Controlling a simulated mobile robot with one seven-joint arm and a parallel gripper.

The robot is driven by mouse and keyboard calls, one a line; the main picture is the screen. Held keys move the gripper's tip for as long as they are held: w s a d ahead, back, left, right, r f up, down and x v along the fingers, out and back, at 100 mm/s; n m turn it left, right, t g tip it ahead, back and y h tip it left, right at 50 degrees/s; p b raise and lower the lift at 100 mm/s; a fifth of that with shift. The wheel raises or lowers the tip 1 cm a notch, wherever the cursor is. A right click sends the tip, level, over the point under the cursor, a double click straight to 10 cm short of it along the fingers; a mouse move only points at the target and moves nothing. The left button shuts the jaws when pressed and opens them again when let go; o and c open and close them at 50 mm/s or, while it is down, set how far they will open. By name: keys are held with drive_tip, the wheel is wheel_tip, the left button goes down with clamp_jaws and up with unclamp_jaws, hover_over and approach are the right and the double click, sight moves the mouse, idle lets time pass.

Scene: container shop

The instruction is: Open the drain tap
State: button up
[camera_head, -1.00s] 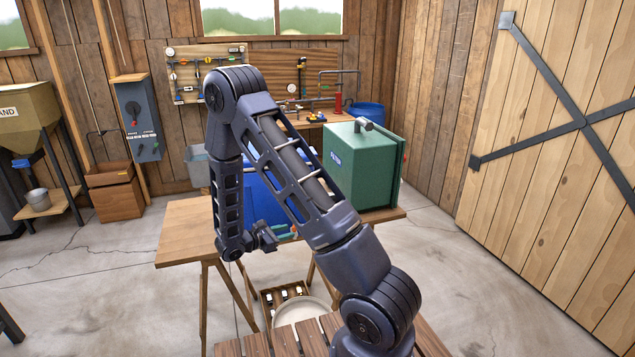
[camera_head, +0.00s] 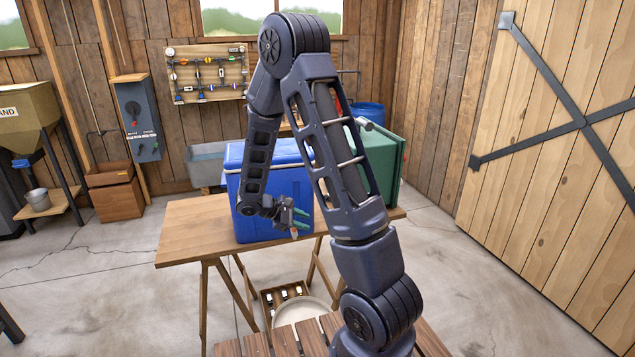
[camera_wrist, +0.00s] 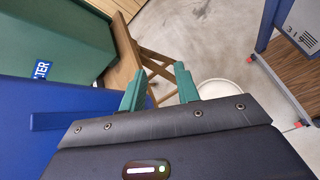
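A blue cooler box (camera_head: 232,180) stands on the wooden table, partly behind my arm; its blue wall (camera_wrist: 40,145) fills the left of the wrist view. A small orange-brown piece (camera_head: 293,234) shows low at the cooler's front, just below my fingers; it may be the drain tap, but it is too small to tell. My gripper (camera_head: 304,218) is in front of the cooler's lower right part. In the wrist view my gripper (camera_wrist: 160,76) has its two green fingers apart, with nothing seen held between them.
A green box (camera_head: 390,170) stands right of the cooler. The wooden table (camera_head: 190,235) is clear on the left. A white basin (camera_head: 300,311) and a crate of bottles (camera_head: 268,300) are on the floor below the table's front edge.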

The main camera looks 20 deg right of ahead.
drive_tip(key=s+d+r+m+t+y, duration=0.1)
drive_tip(key=s+d+r+m+y, duration=0.1)
drive_tip(key=r+m+y, duration=0.2)
drive_tip(key=s+d+r+m+t+y, duration=0.2)
drive_tip(key=r+m+y, duration=0.2)
drive_tip(key=r+m, duration=0.5)
drive_tip(key=shift+s+r+t+y, duration=0.3)
drive_tip(key=shift+r+y, duration=0.1)
drive_tip(key=shift+r, duration=1.5)
drive_tip(key=shift+w+a+f+m, duration=0.75)
drive_tip(key=shift+w+f, duration=1.85)
drive_tip(key=shift+f, duration=1.55)
drive_tip(key=shift+w+a+f+m, duration=0.7)
drive_tip(key=shift+w+f, duration=1.9)
drive_tip(key=shift+f, duration=1.5)
drive_tip(key=shift+w+a+f+m, duration=0.75)
drive_tip(key=shift+w+f, duration=1.85)
drive_tip(key=shift+f, duration=1.55)
clamp_jaws()
